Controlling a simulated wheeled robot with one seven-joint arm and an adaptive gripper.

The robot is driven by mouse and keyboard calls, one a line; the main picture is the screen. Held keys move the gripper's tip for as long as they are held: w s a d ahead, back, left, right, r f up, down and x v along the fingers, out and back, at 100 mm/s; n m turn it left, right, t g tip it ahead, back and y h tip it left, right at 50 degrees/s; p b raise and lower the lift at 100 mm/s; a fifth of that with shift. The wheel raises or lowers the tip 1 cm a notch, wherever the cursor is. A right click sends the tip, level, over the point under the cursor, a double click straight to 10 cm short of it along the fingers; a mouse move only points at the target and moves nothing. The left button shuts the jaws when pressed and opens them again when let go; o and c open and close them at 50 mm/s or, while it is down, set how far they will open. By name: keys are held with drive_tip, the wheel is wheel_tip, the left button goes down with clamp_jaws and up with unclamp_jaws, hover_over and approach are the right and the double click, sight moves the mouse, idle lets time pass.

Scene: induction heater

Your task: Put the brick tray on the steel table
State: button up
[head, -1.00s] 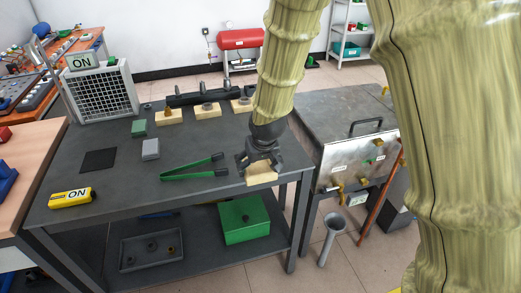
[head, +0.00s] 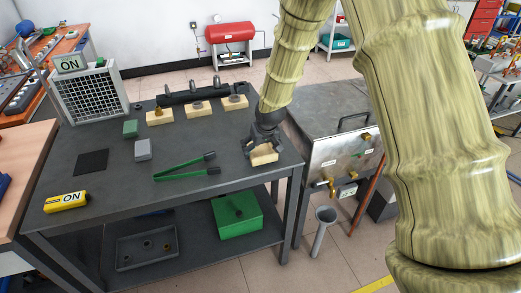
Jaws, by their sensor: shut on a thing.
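My gripper (head: 263,150) is at the right front part of the dark grey steel table (head: 120,190). It points down and is shut on a small cream block, which I take to be the brick tray (head: 265,157). The tray shows just below the fingers, over the tabletop near its front right edge. The fingers hide part of it. I cannot tell whether it touches the tabletop or hangs slightly above it.
Green tongs (head: 184,174) lie left of my gripper. Similar cream blocks (head: 197,109) with parts on them stand along the back. A metal cabinet (head: 335,125) stands to the right.

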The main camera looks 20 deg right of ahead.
drive_tip(key=shift+f, duration=0.7)
drive_tip(key=shift+f, duration=0.1)
drive_tip(key=o, duration=1)
